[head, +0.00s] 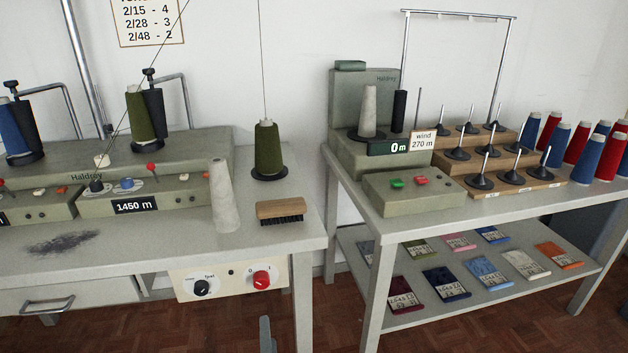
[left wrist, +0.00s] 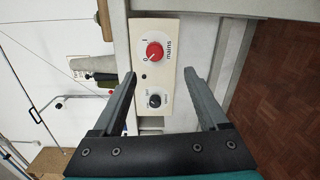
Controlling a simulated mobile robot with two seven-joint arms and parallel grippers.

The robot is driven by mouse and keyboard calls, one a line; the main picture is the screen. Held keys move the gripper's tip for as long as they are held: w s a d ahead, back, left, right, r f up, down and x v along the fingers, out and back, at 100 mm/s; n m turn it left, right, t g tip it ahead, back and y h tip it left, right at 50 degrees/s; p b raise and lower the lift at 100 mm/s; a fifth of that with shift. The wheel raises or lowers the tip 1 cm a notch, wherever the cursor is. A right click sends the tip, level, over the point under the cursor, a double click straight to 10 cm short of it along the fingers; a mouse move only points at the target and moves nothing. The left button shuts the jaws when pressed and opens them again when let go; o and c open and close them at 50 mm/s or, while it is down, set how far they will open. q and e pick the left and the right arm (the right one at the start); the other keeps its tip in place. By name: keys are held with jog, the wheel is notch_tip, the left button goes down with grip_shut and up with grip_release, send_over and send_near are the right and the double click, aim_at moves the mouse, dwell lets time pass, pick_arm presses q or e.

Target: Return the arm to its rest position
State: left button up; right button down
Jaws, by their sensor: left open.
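My left gripper (left wrist: 165,92) is open and empty in the left wrist view. Its two grey fingers are spread apart, with the mains panel (left wrist: 176,62) of the left table seen beyond them. In the head view only a small grey part of the left gripper (head: 267,335) shows at the bottom edge, below the panel with its red knob (head: 261,279) and black knob (head: 202,287). The gripper appears to be in front of the table and below its top. The rest of the left arm is out of the head view. My right gripper is not in view.
On the left table (head: 310,235) stand a grey cone (head: 224,197), a green cone (head: 267,150) and a wooden brush (head: 281,210) near the front right corner. The right table (head: 480,208) holds a winder and spindle racks. Red-brown floor (head: 330,330) is open between the tables.

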pick_arm(q)
jog(key=s+f+m+g+h+p, duration=0.25)
jog(key=s+f+m, duration=0.25)
jog(key=f+m, duration=0.25)
jog(key=s+f+m+g+h+p, duration=0.25)
jog(key=s+f+m, duration=0.25)
jog(key=f+m, duration=0.3)
jog(key=s+a+f+m+g+p, duration=0.1)
jog(key=s+a+f+m+g, duration=0.2)
jog(key=s, duration=0.5)
jog(key=s+a+f+m+g+y+p, duration=0.1)
jog(key=s+a+f+m+g, duration=0.2)
jog(key=s+a+f, duration=0.2)
jog(key=s+a+f+m+g+p, duration=0.1)
jog(key=s+a+f+m+g, duration=0.2)
jog(key=s, duration=0.7)
jog(key=shift+s+a+f+g, duration=0.3)
jog(key=shift+a+f, duration=0.25)
jog(key=shift+a, duration=0.3)
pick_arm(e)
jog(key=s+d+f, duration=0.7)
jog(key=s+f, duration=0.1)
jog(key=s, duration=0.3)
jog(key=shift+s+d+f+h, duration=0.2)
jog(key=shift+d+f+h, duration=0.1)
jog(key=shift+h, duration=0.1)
